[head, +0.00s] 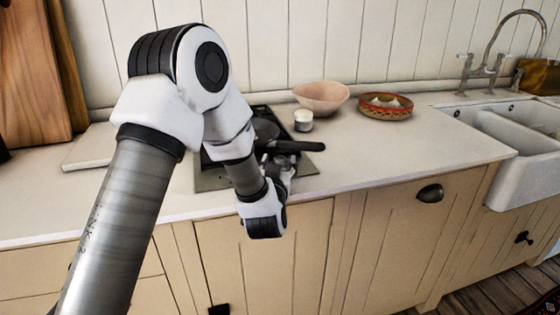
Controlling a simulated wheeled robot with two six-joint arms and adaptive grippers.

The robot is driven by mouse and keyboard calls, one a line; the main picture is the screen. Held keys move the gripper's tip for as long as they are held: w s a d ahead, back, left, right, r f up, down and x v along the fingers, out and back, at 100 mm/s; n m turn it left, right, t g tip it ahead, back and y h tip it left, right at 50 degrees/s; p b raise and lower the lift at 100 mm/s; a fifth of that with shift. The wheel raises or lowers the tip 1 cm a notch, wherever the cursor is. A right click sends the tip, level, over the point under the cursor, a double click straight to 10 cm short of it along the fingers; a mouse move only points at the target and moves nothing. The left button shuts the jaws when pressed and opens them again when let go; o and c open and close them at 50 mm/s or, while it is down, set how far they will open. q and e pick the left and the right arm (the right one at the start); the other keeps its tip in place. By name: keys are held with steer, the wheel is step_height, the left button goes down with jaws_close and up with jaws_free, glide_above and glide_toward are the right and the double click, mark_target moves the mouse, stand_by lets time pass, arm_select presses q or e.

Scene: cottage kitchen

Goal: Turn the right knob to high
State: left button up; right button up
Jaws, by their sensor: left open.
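The stovetop (212,181) is a dark hob with a grey metal front edge, set in the white counter. My left arm and wrist cover much of it. A dark pan (266,129) stands on it, its black handle pointing right. My left gripper (277,164) is over the front part of the hob, just below the pan handle in the picture. It is open, small and partly hidden by my wrist. I cannot make out the right knob; the front strip of the hob is largely hidden by the gripper and wrist. Whether the gripper touches anything cannot be told. My right gripper is not in view.
A small white jar (303,120) stands behind the pan handle. A pink bowl (321,98) and a patterned red dish (385,106) are at the back. A white sink (533,170) is at the right. The counter (410,150) right of the hob is clear.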

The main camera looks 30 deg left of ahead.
arm_select(q)
steer(key=shift+w+a, duration=0.35)
steer(key=shift+w, duration=0.3)
steer(key=shift+d, duration=0.1)
jaws_close()
